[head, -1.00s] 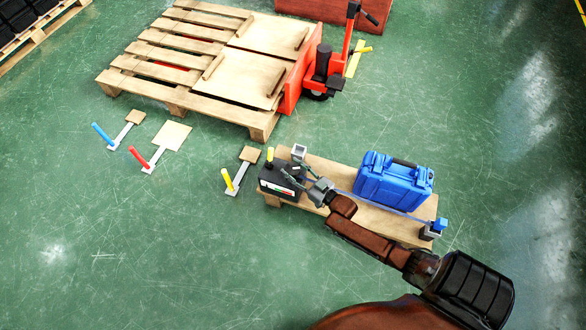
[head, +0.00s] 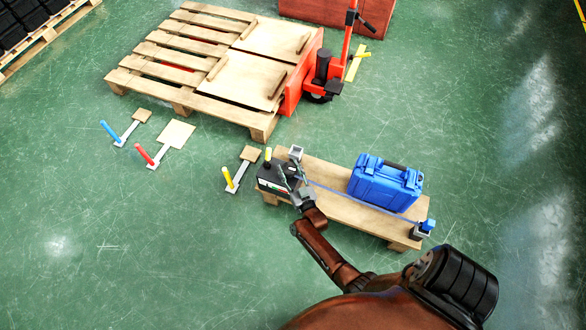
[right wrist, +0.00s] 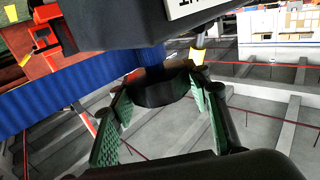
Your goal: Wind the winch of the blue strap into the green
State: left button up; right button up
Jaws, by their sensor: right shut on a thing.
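The winch is a black box (head: 268,178) with a white-edged gauge on its front, at the left end of a low wooden pallet. The gauge has coloured zones, but its reading is too small to tell. A thin blue strap (head: 328,189) runs from the winch along the pallet to a blue-topped post (head: 428,225) at the right end. My right gripper (head: 291,174) is at the winch's right side. In the right wrist view, its green-padded fingers (right wrist: 160,110) are shut on a black round knob (right wrist: 160,88) beneath the box. My left gripper is not in view.
A blue case (head: 385,184) stands on the small pallet (head: 345,208). A yellow-handled lever (head: 228,179) lies left of the winch, with red- and blue-handled ones further left. A large pallet (head: 190,95) and red pallet jack (head: 322,75) stand behind.

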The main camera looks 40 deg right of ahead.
jog(key=shift+w+a+m+g+h, duration=0.1)
jog(key=shift+a+m+g+h, duration=0.2)
jog(key=shift+m+g+h, duration=0.55)
jog(key=m+g+h, duration=0.1)
jog(key=m+h, duration=0.1)
jog(key=h, duration=0.1)
jog(key=shift+f, duration=0.15)
jog(key=shift+m+g+h+b, duration=0.55)
jog(key=shift+m+g+h, duration=0.4)
jog(key=shift+g+h, duration=0.2)
jog(key=shift+c, duration=0.2)
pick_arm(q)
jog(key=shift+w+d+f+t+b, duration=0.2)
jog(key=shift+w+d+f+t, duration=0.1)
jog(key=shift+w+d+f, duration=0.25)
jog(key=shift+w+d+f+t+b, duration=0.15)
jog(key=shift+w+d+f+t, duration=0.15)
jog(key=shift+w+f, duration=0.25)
pick_arm(e)
jog(key=shift+d+m+g+h, duration=0.15)
jog(key=shift+m+g+h, duration=0.6)
jog(key=shift+g, duration=0.25)
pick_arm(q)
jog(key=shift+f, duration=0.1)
pick_arm(e)
jog(key=o, duration=1.2)
jog(key=shift+d, duration=0.1)
jog(key=shift+r, duration=0.2)
